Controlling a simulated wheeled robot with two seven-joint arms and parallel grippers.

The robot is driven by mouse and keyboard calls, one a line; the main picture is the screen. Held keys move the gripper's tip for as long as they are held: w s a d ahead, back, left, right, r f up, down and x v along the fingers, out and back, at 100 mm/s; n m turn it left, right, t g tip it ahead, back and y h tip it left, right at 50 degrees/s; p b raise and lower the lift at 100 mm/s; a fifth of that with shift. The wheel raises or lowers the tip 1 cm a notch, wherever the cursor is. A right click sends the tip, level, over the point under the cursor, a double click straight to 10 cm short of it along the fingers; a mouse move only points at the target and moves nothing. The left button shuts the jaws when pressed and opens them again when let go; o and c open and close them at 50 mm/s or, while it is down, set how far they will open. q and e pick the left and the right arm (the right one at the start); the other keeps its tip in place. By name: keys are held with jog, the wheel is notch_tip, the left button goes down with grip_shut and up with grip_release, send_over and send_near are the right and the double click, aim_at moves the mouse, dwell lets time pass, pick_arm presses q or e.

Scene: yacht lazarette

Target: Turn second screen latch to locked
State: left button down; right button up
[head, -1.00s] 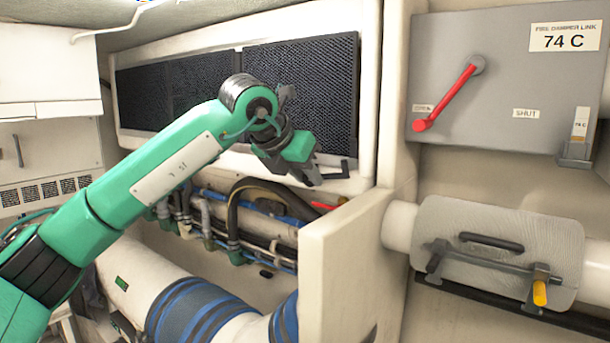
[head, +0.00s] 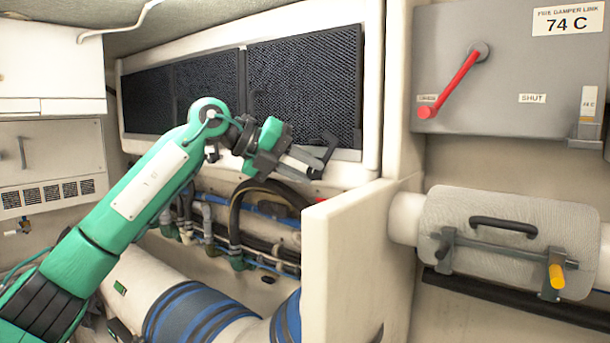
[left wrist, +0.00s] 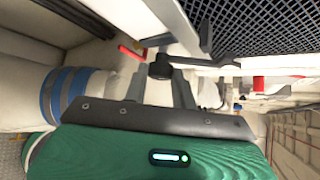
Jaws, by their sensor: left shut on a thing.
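Three dark mesh screens (head: 305,85) sit in a cream frame on the back wall. A dark latch (head: 327,146) is at the lower edge of the right-hand screen, its bar slanting. My left gripper (head: 308,166) comes to it from the left and is shut on its handle end. In the left wrist view, the latch's round dark end (left wrist: 160,69) sits between my fingertips (left wrist: 160,84), and its bar runs right along the screen's lower edge. The latch's markings cannot be read. My right gripper is out of view.
A cream partition (head: 345,255) stands at the right, close to my gripper. Hoses and pipes (head: 240,215) run below the screens. A grey damper box (head: 510,75) with a red lever and a wrapped pipe (head: 515,235) are further right.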

pick_arm(q)
jog(key=shift+w+a+f+n+g+h+b, duration=0.15)
jog(key=shift+n+h+b, duration=0.25)
jog(key=shift+h, duration=0.2)
jog(key=shift+s+a+f+n+g+h+b, duration=0.15)
jog(key=shift+n+h+b, duration=0.1)
jog(key=shift+n+h, duration=0.3)
jog(key=shift+w+d+h, duration=0.1)
jog(key=shift+h, duration=0.15)
jog(key=shift+n+h+b, duration=0.45)
jog(key=shift+n+h, duration=0.25)
jog(key=shift+n, duration=0.05)
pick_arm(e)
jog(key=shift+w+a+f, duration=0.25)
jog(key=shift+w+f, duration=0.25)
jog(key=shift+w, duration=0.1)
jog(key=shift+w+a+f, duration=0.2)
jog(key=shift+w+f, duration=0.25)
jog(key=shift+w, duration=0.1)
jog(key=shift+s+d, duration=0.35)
pick_arm(q)
jog(key=c, duration=1.1)
grip_release()
jog(key=shift+f, duration=0.1)
jog(key=shift+c, duration=0.2)
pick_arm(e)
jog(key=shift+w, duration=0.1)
